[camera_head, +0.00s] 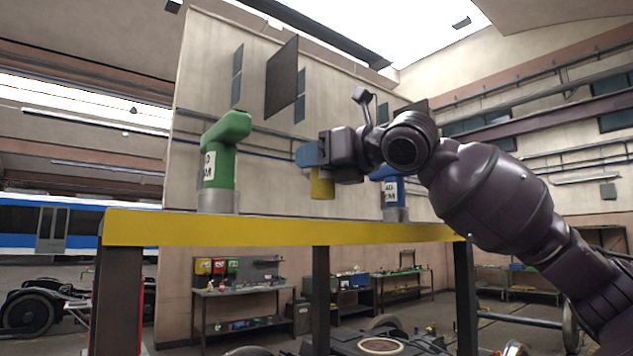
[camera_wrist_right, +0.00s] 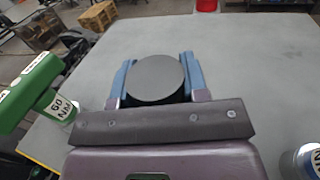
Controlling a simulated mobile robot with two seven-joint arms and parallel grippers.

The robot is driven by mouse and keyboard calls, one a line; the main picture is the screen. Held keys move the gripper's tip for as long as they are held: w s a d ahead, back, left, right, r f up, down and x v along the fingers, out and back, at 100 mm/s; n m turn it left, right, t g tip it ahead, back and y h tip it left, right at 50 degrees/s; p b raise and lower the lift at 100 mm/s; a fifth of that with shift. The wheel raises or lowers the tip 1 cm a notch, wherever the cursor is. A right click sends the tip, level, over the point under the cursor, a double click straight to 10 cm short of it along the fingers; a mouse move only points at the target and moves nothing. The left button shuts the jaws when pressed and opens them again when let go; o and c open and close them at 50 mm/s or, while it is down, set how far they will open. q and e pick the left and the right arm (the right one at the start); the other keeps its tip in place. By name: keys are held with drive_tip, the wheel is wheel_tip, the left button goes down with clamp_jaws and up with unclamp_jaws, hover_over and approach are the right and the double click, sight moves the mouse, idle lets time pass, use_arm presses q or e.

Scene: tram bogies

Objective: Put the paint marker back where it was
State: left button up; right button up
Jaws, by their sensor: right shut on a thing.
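The paint marker (camera_head: 322,184) appears as a thick yellow cylinder hanging below my right gripper (camera_head: 310,154) in the head view. In the right wrist view its round dark grey end (camera_wrist_right: 155,79) sits between the two blue fingers of the right gripper (camera_wrist_right: 156,76). The right gripper is shut on it. The marker looks upright, with a gap between its lower end and the yellow front edge of the raised table (camera_head: 270,229). The fingers hide its upper part in the head view. My left gripper is in neither view.
A green tool (camera_head: 222,160) stands at the table's left, and a blue one (camera_head: 392,190) stands right of the marker, partly behind my arm. A red object (camera_wrist_right: 207,5) stands at the table's far edge in the wrist view. The grey tabletop (camera_wrist_right: 255,65) between them is clear.

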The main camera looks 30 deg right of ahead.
sight(317, 181)
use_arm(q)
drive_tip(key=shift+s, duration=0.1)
use_arm(e)
drive_tip(key=shift+f, duration=1.9)
drive_tip(key=shift+f, duration=0.1)
drive_tip(key=o, duration=1)
drive_tip(key=shift+c, duration=0.2)
drive_tip(key=shift+s, duration=0.1)
drive_tip(key=b+v, duration=0.3)
drive_tip(key=v, duration=0.6)
drive_tip(key=shift+s+d, duration=0.2)
drive_tip(key=shift+b+v, duration=0.5)
drive_tip(key=shift+v, duration=0.45)
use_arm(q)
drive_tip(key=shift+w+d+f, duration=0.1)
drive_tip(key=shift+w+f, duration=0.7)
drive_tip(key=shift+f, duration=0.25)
use_arm(e)
drive_tip(key=shift+s, duration=0.25)
